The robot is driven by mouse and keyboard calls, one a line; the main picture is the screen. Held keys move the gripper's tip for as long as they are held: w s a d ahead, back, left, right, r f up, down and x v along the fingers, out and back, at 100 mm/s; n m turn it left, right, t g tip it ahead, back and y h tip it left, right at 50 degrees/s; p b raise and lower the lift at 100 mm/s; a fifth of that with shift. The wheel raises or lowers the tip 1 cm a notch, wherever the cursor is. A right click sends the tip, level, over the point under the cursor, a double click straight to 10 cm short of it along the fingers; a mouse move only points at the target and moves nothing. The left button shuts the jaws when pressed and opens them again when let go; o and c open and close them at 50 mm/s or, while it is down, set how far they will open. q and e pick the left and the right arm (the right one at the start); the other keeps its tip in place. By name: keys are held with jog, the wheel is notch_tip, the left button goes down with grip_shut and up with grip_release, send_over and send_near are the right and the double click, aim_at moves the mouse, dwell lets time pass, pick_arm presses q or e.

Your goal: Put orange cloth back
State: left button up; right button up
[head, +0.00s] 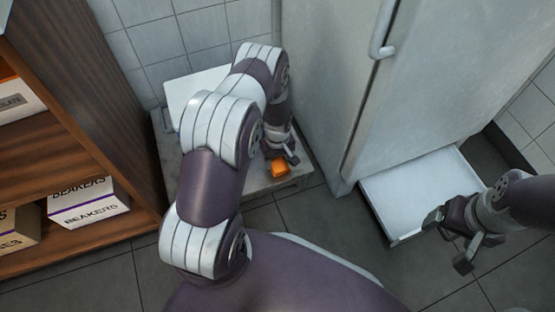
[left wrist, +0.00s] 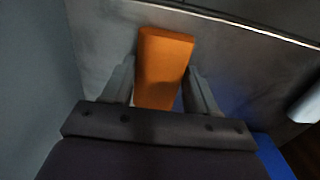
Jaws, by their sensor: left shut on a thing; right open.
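The orange cloth (head: 279,168) is a small folded block at the front right of a low grey table (head: 258,186). My left gripper (head: 284,156) is at the cloth, reaching down from above. In the left wrist view the cloth (left wrist: 163,65) sits between the two fingers of my left gripper (left wrist: 160,90), which is shut on it. I cannot tell whether the cloth touches the table top. My right gripper (head: 452,240) is open and empty at the right, near the pulled-out white drawer.
A wooden shelf (head: 130,120) with beakers boxes (head: 90,205) stands at the left. A tall grey cabinet (head: 340,90) stands right of the table, close to my left gripper. A white drawer (head: 395,225) sticks out below it. A white panel (head: 185,92) is behind my left arm.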

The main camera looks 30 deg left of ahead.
pick_arm(q)
jog(key=shift+f, duration=0.1)
jog(key=o, duration=1)
notch_tip(320, 180, up, 12)
jog(key=p, duration=0.8)
notch_tip(320, 180, up, 13)
jog(key=m, duration=0.4)
send_over(278, 161)
jog(key=s+d, duration=0.1)
jog(key=d, duration=0.3)
jog(key=s+d+r+m, duration=0.1)
jog(key=s+r+m, duration=0.1)
jog(key=s+r, duration=0.2)
jog(key=s+d+r+m+t, duration=0.1)
jog(key=s+r+m, duration=0.1)
jog(key=s+r, duration=0.2)
jog(key=s+d+r+m, duration=0.2)
jog(key=s+r, duration=0.2)
jog(key=shift+s, duration=0.3)
